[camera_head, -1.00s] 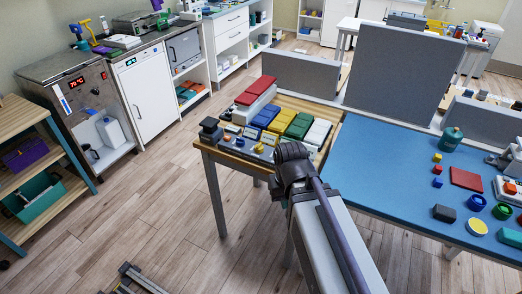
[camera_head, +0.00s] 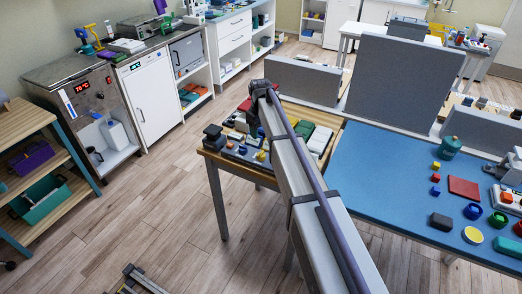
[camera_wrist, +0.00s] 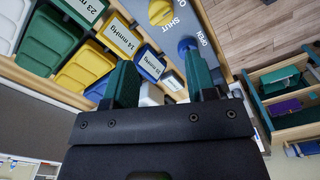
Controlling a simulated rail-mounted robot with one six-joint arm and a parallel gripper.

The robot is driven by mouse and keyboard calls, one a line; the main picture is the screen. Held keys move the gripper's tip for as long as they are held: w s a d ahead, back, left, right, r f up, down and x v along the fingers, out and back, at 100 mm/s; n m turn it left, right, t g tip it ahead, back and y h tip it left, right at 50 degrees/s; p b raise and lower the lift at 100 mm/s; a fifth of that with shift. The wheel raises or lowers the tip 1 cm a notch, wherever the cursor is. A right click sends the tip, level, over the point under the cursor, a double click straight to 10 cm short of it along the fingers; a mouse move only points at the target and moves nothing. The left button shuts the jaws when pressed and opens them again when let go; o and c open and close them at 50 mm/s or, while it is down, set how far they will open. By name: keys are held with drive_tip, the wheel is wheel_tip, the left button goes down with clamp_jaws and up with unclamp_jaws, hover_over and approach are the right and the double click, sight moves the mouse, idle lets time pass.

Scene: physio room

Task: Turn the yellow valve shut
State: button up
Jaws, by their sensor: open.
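In the wrist view, the yellow valve (camera_wrist: 160,12) is a round knob on a grey panel (camera_wrist: 212,62) at the top edge, partly cut off. Lettering SHUT and OPEN is beside it. My gripper (camera_wrist: 160,65) is open, with two green fingers apart and nothing seen held between them. The valve is beyond the fingertips, apart from them in the picture. A blue knob (camera_wrist: 187,45) appears close to the right fingertip; contact cannot be told.
Labelled bins, including a yellow bin (camera_wrist: 85,68) and a green bin (camera_wrist: 54,38), stand beside the panel. A black block (camera_head: 213,134) stands at the wooden table's left corner. A grey divider (camera_head: 302,80) stands behind. The floor (camera_head: 150,215) left of the table is clear.

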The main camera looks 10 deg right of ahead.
sight(261, 152)
drive_tip(key=shift+o, duration=1)
drive_tip(key=shift+s+n, duration=0.3)
drive_tip(key=shift+s, duration=0.15)
wheel_tip(261, 152, down, 11)
drive_tip(key=b, duration=1.1)
drive_tip(key=shift+r, duration=0.1)
drive_tip(key=c, duration=0.9)
